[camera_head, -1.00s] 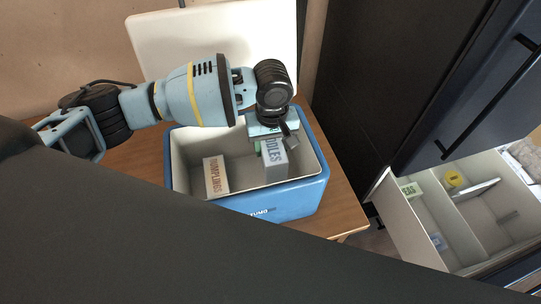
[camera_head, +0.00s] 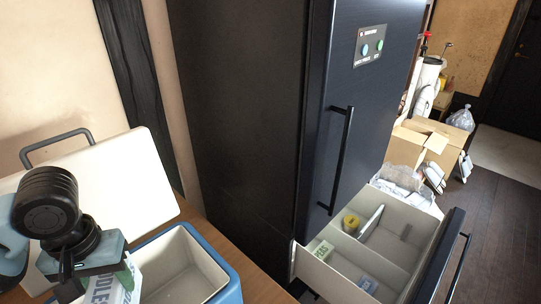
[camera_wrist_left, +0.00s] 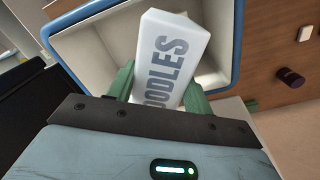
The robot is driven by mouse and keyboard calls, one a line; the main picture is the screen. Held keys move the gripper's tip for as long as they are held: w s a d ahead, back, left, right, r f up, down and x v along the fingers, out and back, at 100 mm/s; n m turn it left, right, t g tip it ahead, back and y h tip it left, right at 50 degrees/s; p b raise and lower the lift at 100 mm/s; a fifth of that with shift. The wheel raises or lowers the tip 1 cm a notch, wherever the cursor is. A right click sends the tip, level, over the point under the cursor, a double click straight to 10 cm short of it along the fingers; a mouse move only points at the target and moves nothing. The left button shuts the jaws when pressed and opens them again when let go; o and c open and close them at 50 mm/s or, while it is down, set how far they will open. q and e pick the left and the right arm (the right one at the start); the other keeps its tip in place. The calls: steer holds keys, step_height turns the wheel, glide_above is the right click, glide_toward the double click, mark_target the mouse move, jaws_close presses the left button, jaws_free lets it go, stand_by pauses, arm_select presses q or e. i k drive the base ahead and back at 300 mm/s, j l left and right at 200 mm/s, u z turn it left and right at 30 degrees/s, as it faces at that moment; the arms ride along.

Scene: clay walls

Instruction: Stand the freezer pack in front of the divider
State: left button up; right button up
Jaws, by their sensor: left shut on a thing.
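My left gripper (camera_head: 108,283) is at the lower left of the head view, over the blue cooler (camera_head: 232,283). It is shut on a white pack (camera_head: 112,291) with grey lettering. In the left wrist view, the pack (camera_wrist_left: 172,55) reads "OODLES" and sits between the green fingers, with the cooler (camera_wrist_left: 238,40) behind it. The open freezer drawer (camera_head: 322,273) is at the lower right, well away from the gripper. A pale divider (camera_head: 352,251) runs across inside it. My right gripper is not in view.
The drawer holds a green-labelled pack (camera_head: 321,250), a yellow round item (camera_head: 351,221), a white flat item (camera_head: 371,222) and a bluish item (camera_head: 368,284). The dark freezer (camera_head: 250,130) stands beside the table. The cooler's white lid (camera_head: 125,180) stands open behind. Cardboard boxes (camera_head: 420,145) lie beyond.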

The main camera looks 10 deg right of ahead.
mark_target(380, 251)
steer(key=k+l, duration=0.15)
steer(key=l, duration=0.2)
steer(key=k+l, duration=0.1)
steer(key=l, duration=0.2)
steer(key=k+l+u, duration=0.1)
steer(key=l, duration=0.25)
steer(key=l+u, duration=0.1)
steer(key=l, duration=0.3)
steer(key=k+l+u, duration=0.1)
steer(key=l, duration=0.25)
steer(key=k+l+u, duration=0.1)
steer(key=l, duration=0.25)
steer(key=k+l+u, duration=0.1)
steer(key=l, duration=0.25)
steer(key=l+u, duration=0.35)
steer(key=l, duration=1.2)
steer(key=k+l+u, duration=0.1)
steer(key=l+u, duration=0.25)
steer(key=l, duration=1.15)
